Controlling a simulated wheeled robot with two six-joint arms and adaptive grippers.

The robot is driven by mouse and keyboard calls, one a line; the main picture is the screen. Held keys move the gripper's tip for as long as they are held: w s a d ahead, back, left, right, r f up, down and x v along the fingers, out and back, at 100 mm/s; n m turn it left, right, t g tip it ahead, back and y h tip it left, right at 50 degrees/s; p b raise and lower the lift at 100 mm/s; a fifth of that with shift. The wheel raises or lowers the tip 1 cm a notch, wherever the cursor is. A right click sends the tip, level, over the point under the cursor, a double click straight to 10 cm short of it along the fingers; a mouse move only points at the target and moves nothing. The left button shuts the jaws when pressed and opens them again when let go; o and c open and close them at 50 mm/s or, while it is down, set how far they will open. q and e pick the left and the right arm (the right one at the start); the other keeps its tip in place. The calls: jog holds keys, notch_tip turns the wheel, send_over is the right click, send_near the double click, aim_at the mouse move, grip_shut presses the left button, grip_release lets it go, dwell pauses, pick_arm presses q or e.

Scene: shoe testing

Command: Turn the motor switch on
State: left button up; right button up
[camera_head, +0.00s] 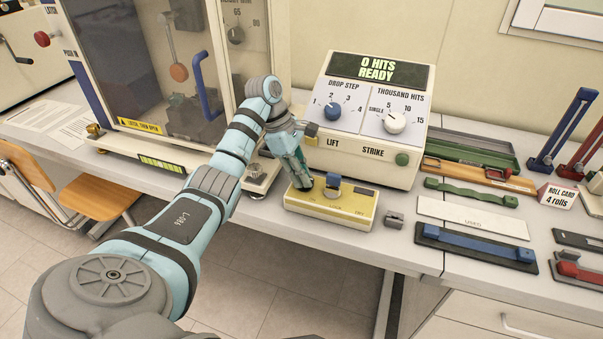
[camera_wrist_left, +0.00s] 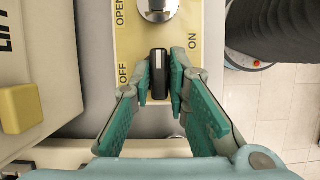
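The yellow switch box (camera_head: 350,207) lies on the bench in front of the white control unit. My left gripper (camera_head: 304,185) points down at its left end and hides that part in the head view. In the left wrist view, a black switch knob (camera_wrist_left: 158,75) with a pale line stands between the words OFF and ON. The fingertips of my left gripper (camera_wrist_left: 160,82) are on both sides of this knob, very close to it. I cannot tell whether both touch it. A metal knob (camera_wrist_left: 157,8) by the word OPEN shows at the top. My right gripper is not in view.
The control unit (camera_head: 325,83) reads "0 HITS READY" and stands close behind the box. A glass-fronted tester (camera_head: 135,60) is at the left. A small grey block (camera_head: 394,220) lies right of the box. Trays and a white strip (camera_head: 470,217) fill the right side.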

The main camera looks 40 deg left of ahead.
pick_arm(q)
jog(key=o, duration=0.3)
